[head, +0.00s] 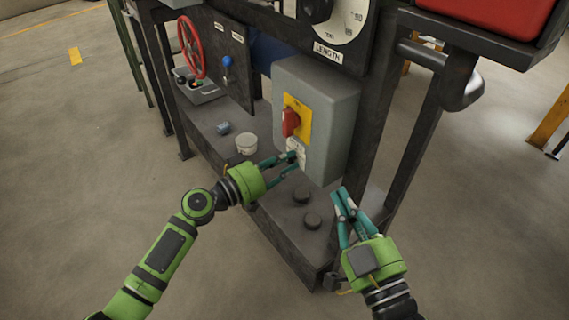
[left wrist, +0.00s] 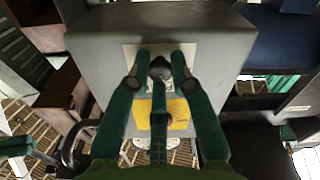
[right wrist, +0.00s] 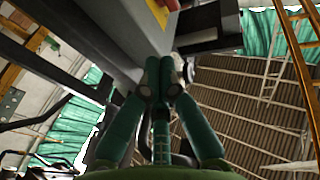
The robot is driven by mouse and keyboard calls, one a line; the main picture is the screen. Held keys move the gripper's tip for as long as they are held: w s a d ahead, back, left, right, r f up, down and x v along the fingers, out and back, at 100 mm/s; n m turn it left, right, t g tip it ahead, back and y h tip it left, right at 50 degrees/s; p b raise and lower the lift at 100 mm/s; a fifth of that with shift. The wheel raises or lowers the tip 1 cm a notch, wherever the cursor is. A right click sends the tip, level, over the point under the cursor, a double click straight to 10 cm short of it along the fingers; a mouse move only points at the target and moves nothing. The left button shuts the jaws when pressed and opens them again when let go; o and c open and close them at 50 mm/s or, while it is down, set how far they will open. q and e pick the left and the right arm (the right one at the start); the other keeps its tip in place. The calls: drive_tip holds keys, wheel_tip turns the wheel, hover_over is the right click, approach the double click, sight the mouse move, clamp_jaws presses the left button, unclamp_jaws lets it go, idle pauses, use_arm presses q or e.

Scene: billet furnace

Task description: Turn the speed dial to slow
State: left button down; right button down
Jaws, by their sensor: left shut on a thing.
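The speed dial is a small dark knob (left wrist: 160,68) on a pale plate (left wrist: 132,52) on the grey box, below the red switch. In the head view the pale plate (head: 301,147) is partly covered by my left gripper (head: 293,158). My left gripper's fingers are closed on the knob from both sides; they also show in the left wrist view (left wrist: 161,62). The knob's pointer and the plate's markings are too small or hidden to read. My right gripper (head: 342,194) is shut and empty, to the right of the grey box and apart from it.
The grey box (head: 340,95) carries a red rotary switch (head: 290,122) on a yellow plate (head: 304,112). A red handwheel (head: 192,48) stands further left.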

use_arm(q)
drive_tip(key=n, duration=0.2)
drive_tip(key=shift+s+f+n, duration=0.15)
drive_tip(key=shift+f+n, duration=0.05)
drive_tip(key=shift+n, duration=1)
drive_tip(key=shift+d+n, duration=0.1)
drive_tip(key=shift+n, duration=1)
use_arm(e)
drive_tip(key=shift+w+f, duration=0.1)
drive_tip(key=shift+f, duration=0.15)
drive_tip(key=shift+d+f, duration=0.1)
drive_tip(key=shift+d, duration=0.05)
use_arm(q)
drive_tip(key=c, duration=1.1)
unclamp_jaws()
drive_tip(key=shift+r, duration=0.1)
